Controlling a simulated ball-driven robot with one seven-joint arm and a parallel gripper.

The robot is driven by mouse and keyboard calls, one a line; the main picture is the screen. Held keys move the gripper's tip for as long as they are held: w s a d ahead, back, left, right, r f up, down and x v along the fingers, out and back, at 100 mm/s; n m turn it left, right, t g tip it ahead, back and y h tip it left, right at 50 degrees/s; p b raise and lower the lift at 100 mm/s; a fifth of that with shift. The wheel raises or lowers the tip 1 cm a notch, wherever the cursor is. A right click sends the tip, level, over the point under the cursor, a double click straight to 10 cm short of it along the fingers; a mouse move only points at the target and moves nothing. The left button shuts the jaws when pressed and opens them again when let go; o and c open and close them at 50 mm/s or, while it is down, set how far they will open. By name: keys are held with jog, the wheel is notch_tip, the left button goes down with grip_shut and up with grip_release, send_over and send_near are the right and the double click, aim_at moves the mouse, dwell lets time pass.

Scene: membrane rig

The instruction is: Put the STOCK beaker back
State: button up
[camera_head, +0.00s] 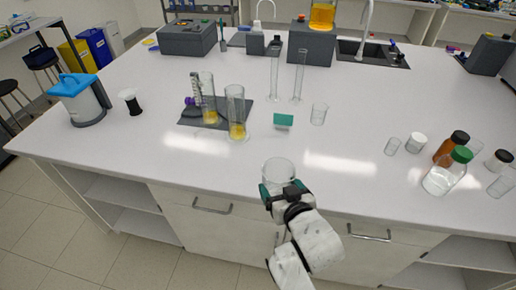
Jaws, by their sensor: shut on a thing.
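A clear glass beaker (279,168) is at the front edge of the white bench, in the jaws of my gripper (281,184). My gripper has teal-edged jaws and is shut on this beaker. The beaker looks upright and empty, with no readable label. I cannot tell whether its base touches the bench or is held above it. A small green card (283,120) stands on the bench beyond it; its writing is too small to read.
Two tall empty cylinders (299,80) are behind the card. Bottles, including a green-capped one (447,172), crowd the right. A blue-lidded container (79,98) is at left. The bench around the held beaker is clear.

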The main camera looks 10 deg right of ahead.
jog(key=s+d+f+m+h, duration=0.2)
jog(key=s+d+f, duration=0.6)
jog(key=s+f, duration=0.3)
notch_tip(320, 180, down, 2)
jog(key=shift+s+d+f, duration=0.1)
jog(key=shift+s+d, duration=0.15)
jog(key=shift+d, duration=0.1)
